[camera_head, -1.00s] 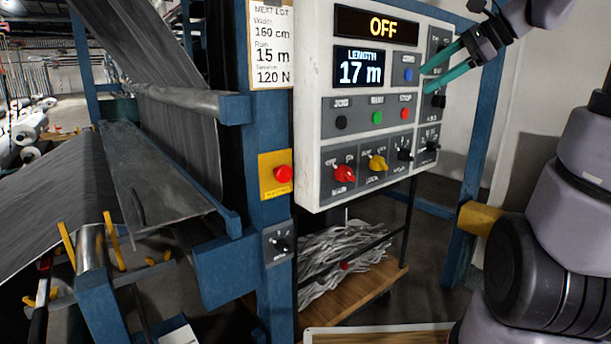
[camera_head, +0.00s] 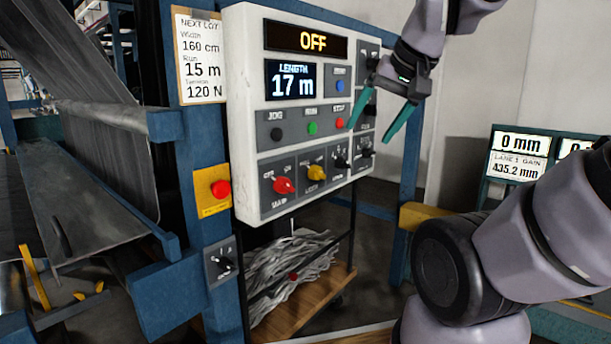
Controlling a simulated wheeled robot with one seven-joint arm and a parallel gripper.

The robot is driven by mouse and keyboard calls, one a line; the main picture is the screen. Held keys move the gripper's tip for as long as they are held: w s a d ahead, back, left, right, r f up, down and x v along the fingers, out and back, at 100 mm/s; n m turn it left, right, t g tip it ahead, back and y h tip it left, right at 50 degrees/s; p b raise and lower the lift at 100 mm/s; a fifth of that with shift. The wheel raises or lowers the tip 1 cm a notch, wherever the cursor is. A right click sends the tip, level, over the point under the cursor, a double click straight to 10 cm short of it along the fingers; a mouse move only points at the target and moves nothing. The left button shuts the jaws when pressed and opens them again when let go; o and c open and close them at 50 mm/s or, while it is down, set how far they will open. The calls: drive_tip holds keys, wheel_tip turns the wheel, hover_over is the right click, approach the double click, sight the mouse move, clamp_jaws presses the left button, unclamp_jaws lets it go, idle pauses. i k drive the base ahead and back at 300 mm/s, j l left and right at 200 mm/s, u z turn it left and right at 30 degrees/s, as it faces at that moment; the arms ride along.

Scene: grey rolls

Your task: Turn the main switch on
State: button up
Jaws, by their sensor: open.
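The control panel (camera_head: 245,110) is a white box with a display (camera_head: 305,39) reading OFF. Its lower row holds a red rotary knob (camera_head: 284,185), whose small label I cannot read surely, a yellow knob (camera_head: 317,172) and black knobs (camera_head: 340,158). My gripper (camera_head: 368,137) is open, with two teal fingers pointing down. It is in front of the panel's right side, right of the red knob, and holds nothing. It partly hides the narrow right column of controls.
A red emergency-style button (camera_head: 221,189) sits on a yellow plate left of the panel. A small black knob (camera_head: 220,264) is below it. Blue frame posts and grey rolls stand at left. A cart (camera_head: 300,305) with grey strips is underneath. A readout board (camera_head: 530,155) stands at right.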

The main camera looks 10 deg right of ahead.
sight(281, 185)
drive_tip(key=k+z, duration=0.45)
drive_tip(key=k, duration=0.5)
